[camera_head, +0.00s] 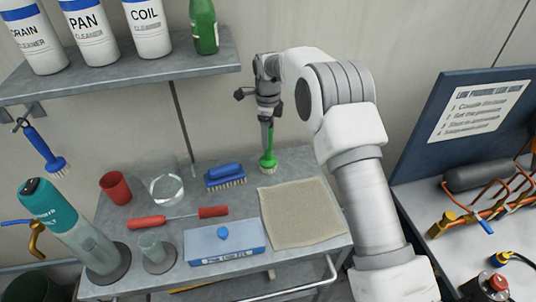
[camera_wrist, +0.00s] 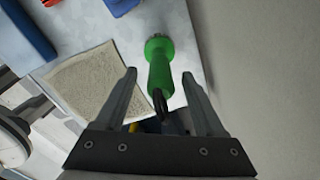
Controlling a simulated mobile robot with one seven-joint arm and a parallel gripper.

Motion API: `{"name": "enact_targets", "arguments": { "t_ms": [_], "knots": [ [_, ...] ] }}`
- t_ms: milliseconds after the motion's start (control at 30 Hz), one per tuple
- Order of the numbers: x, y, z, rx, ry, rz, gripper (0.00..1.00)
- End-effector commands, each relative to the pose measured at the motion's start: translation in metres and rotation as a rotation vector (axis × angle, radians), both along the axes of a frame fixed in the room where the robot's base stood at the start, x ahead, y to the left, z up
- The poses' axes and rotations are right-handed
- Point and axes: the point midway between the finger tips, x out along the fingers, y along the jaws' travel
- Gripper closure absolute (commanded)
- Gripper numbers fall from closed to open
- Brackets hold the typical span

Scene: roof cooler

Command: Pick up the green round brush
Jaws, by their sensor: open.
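The green round brush (camera_head: 268,159) stands upright near the back edge of the grey cart top, behind the beige cloth. In the head view my gripper (camera_head: 267,118) is above it, pointing down, with the brush's upper part just under or between the fingers. In the wrist view the green brush (camera_wrist: 160,65) lies between and beyond my open fingers (camera_wrist: 160,85). Its dark handle end points toward the gripper. I see no finger touching it.
The beige cloth (camera_head: 300,213), a blue scrub brush (camera_head: 225,176), a red-handled tool (camera_head: 180,217), a blue box (camera_head: 224,244) and a red cup (camera_head: 115,187) share the cart. A shelf (camera_head: 130,72) with bottles hangs at upper left. The wall is close behind the brush.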

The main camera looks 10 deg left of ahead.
Motion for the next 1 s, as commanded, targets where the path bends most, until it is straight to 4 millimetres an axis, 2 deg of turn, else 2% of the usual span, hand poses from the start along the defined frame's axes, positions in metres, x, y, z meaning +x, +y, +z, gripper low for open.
{"name": "enact_targets", "arguments": {
  "t_ms": [133,367,767,1000],
  "knots": [
    [0.0006,0.0004,-0.0134,0.001,-0.001,0.0,0.29],
    [0.0008,0.0003,-0.0148,0.001,-0.002,0.0,0.29],
    [0.0008,0.0003,-0.0144,0.001,-0.002,0.0,0.99],
    [0.0009,0.0003,-0.0143,0.001,-0.002,0.0,1.0]
  ]
}}
